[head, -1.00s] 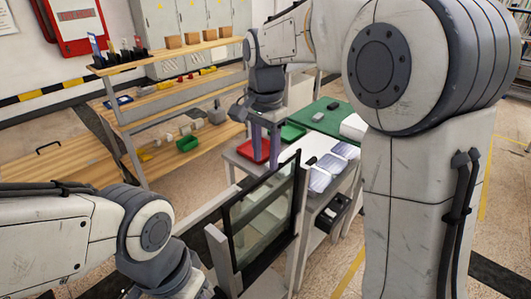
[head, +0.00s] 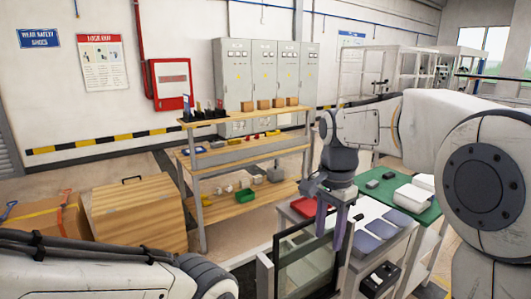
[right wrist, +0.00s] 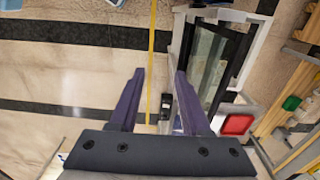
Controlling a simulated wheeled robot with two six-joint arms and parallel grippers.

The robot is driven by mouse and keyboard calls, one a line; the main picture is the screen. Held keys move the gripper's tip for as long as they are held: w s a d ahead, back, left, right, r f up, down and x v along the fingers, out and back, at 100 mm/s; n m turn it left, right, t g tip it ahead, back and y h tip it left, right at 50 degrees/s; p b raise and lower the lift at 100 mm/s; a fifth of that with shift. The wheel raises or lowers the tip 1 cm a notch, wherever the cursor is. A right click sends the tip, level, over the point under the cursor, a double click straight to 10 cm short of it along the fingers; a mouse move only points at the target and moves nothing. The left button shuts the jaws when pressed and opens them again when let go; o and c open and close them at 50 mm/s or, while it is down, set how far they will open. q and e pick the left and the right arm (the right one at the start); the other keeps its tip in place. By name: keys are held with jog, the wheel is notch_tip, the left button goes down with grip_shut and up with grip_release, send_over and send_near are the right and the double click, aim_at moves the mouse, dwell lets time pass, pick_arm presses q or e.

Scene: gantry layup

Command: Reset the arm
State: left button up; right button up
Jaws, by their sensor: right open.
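My right gripper (head: 330,222) hangs fingers-down at the work bench, in front of the red tray (head: 302,206) in the head view. In the right wrist view its two purple fingers (right wrist: 159,76) stand apart with nothing between them. The red tray (right wrist: 237,124) shows there to the right of the fingers, clear of them. My left arm enters the head view at the lower left; its gripper is outside the picture.
A dark-framed glass panel (head: 306,264) stands upright in front of the bench, close to my right gripper. A green mat (head: 384,189) lies behind. A wooden shelf unit (head: 245,205) and a wooden crate (head: 137,215) stand left. Open floor (right wrist: 60,82) shows in the right wrist view.

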jog(key=s+a+f+n, duration=0.3)
jog(key=s+n, duration=0.3)
jog(key=s, duration=0.2)
jog(key=s+a+f+n, duration=0.2)
jog(key=s+f+n, duration=0.2)
jog(key=s+n, duration=0.2)
jog(key=s+a+f+n+y, duration=0.1)
jog(key=s+a+f+n, duration=0.2)
jog(key=s+n, duration=0.3)
jog(key=s, duration=0.5)
jog(key=shift+a+f+n, duration=0.15)
jog(key=shift+a+n, duration=0.15)
jog(key=shift+n, duration=0.1)
